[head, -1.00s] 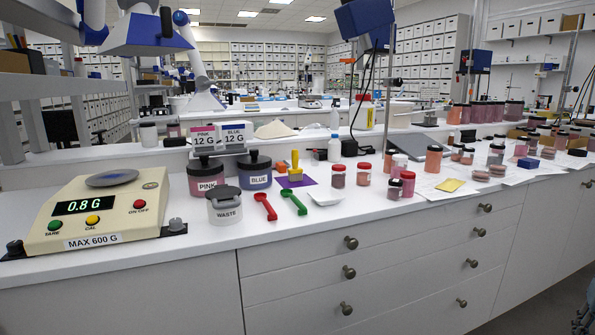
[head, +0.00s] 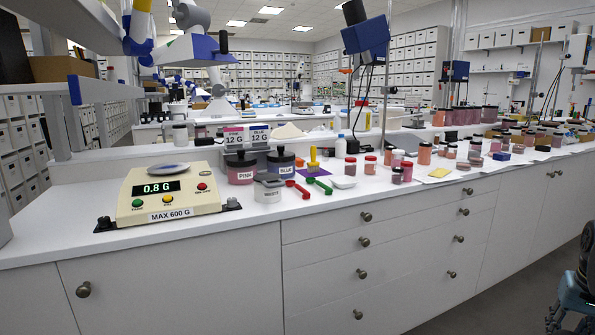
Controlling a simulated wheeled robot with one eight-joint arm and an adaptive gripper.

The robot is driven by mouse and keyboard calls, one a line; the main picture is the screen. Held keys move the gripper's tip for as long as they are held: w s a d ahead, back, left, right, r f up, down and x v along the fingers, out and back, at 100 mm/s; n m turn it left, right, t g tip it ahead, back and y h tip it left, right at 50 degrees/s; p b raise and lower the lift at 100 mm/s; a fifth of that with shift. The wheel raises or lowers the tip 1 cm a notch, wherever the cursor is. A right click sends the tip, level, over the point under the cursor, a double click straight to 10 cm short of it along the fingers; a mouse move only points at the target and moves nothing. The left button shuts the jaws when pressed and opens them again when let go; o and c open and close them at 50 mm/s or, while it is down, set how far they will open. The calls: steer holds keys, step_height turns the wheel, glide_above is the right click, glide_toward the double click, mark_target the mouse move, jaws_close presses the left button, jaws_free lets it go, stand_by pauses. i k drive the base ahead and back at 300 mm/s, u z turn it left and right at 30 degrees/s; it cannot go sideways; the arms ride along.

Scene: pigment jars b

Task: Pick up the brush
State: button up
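The brush (head: 313,162) has a yellow handle and stands upright on the bench, on or beside a small purple mat (head: 306,172). It is behind the red scoop (head: 297,190) and the green scoop (head: 319,185), to the right of the BLUE jar (head: 281,163). A dark, jointed part of my arm (head: 572,300) shows at the lower right edge, far from the brush and in front of the drawers. It seems to include my gripper, but it is cut off by the frame and its fingers cannot be made out.
The PINK jar (head: 240,168) and WASTE jar (head: 268,187) stand left of the brush. A scale (head: 165,205) reads 0.8 G. A white dish (head: 343,183) and several red-lidded jars stand to the right. The bench front has drawers with knobs; floor is free at lower right.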

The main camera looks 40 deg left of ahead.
mark_target(314, 166)
steer(key=z, duration=0.05)
steer(key=k, duration=1.35)
steer(key=u, duration=0.9)
steer(key=i, duration=0.95)
